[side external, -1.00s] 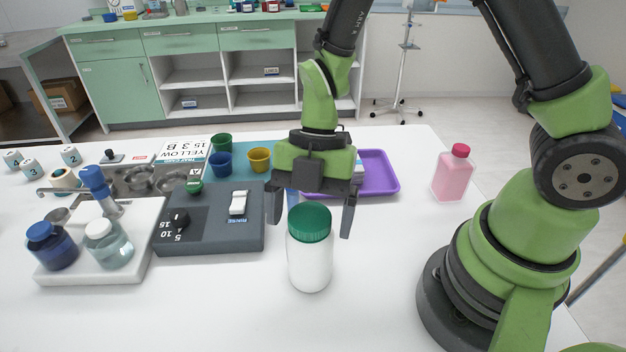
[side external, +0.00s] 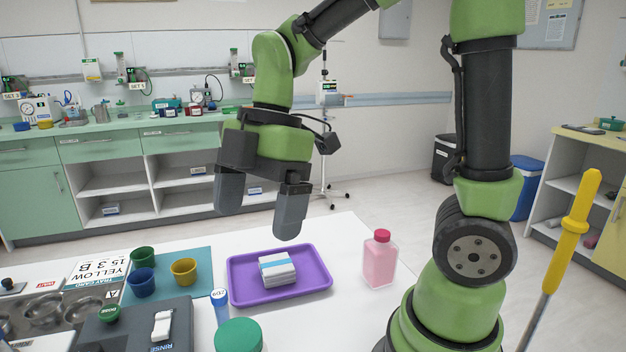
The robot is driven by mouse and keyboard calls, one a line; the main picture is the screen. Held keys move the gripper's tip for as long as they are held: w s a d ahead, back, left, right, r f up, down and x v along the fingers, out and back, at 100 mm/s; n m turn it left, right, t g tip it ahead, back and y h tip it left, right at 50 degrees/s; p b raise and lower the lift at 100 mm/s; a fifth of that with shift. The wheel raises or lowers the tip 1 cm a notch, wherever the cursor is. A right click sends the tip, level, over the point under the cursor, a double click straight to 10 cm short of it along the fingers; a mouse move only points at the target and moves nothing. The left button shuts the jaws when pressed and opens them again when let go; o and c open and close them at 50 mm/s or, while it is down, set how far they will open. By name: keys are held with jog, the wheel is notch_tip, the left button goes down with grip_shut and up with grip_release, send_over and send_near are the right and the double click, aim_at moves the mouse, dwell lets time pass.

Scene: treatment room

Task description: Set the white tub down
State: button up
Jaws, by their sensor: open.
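The white tub (side external: 239,337) stands at the bottom edge of the side view. Only its green lid shows; its white body is cut off by the frame. My gripper (side external: 261,215) is open and empty, its two fingers pointing down. It hangs raised and well apart from the tub, above it in the picture.
A purple tray (side external: 238,293) holding a white and blue stack (side external: 278,268) lies behind the tub. A pink bottle (side external: 380,260) stands to its right.

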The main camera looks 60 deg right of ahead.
jog(key=s+d+r+m+t, duration=0.1)
jog(key=s+r+m+t, duration=0.1)
jog(key=m, duration=0.8)
jog(key=s+d+r+m+t+h, duration=0.1)
jog(key=s+d+r+m+t, duration=0.1)
jog(key=s+m, duration=0.4)
jog(key=r+m+t, duration=0.1)
jog(key=m+t, duration=0.1)
jog(key=m, duration=0.2)
jog(key=shift+t+h, duration=0.3)
